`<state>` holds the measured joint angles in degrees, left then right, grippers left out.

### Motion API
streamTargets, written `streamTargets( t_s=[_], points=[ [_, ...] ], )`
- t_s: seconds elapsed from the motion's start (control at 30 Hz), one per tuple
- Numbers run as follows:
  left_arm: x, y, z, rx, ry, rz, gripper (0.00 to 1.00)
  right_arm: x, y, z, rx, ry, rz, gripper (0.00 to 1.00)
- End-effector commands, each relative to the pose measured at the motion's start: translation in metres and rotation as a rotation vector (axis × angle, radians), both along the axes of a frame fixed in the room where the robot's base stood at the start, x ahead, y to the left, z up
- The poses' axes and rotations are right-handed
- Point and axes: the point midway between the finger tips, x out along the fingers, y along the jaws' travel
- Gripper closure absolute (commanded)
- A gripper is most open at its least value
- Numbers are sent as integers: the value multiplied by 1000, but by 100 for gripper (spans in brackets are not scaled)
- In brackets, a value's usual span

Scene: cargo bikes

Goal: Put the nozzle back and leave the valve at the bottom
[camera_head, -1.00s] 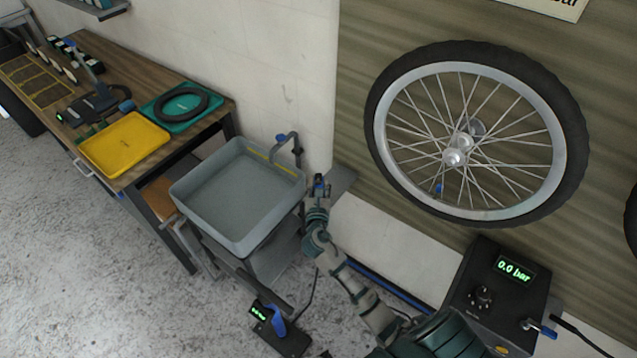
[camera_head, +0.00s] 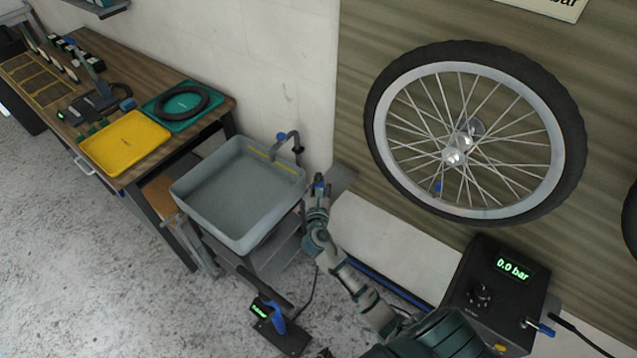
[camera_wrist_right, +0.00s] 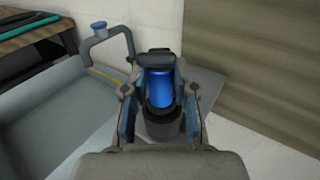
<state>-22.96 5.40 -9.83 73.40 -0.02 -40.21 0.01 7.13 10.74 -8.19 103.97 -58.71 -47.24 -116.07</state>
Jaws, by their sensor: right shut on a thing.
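The bike wheel (camera_head: 372,130) hangs upright on the wooden board. A small blue piece, which looks like its valve (camera_head: 438,187), sits low inside the rim. My right gripper (camera_head: 318,190) is at the grey ledge beside the sink, well left of the wheel. In the right wrist view the gripper (camera_wrist_right: 159,92) is shut around a blue cylinder (camera_wrist_right: 159,88) with dark ends. I cannot tell whether this is the nozzle, or whether it rests on the ledge. A blue-handled fitting (camera_head: 545,331) is on the front of the black pump box (camera_head: 470,318). My left gripper is out of view.
The pump display (camera_head: 514,268) reads 0.0 bar. The grey sink (camera_head: 190,215) with its tap (camera_head: 290,143) is just left of my right gripper. A workbench (camera_head: 215,98) holds a yellow tray (camera_head: 120,145) and a teal tray (camera_head: 160,118). A blue-handled device (camera_head: 280,330) stands on the floor.

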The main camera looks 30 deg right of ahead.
Motion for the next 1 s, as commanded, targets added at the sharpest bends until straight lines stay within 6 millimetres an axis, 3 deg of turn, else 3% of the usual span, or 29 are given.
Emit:
streamTargets(
  t_s=[0.87, 0.9, 1.0],
  points=[
    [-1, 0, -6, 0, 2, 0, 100, 0, 0, -14, -1, -1, 0, 100],
    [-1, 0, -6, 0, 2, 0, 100, 0, 0, -14, -1, -1, 0, 63],
    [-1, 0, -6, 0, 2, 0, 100, 0, 0, -14, -1, -1, 0, 43]
  ],
)
